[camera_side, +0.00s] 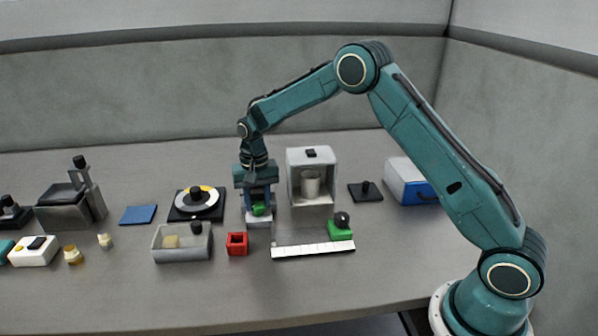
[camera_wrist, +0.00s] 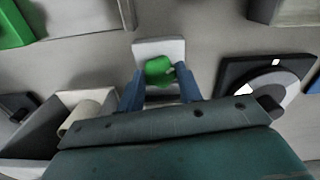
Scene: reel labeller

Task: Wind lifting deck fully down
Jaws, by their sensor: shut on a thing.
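My gripper (camera_side: 258,204) points straight down near the middle of the table. Its blue fingers are shut on a green knob (camera_wrist: 158,71), one finger on each side. The knob sits on a small pale block (camera_side: 259,221), which also shows in the wrist view (camera_wrist: 158,47). A dark grey stand (camera_side: 64,216) at the far left has a flat dark plate and a post with a black knob. It looks like the lifting deck, but I cannot be sure. My gripper is well to its right. The plate's exact height is hard to tell.
A black turntable (camera_side: 176,213) with a pale disc stands left of my gripper. A white open box (camera_side: 311,153) with a cup is to the right. A grey bin (camera_side: 182,254), a red box (camera_side: 237,252) and a white strip (camera_side: 313,250) lie in front.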

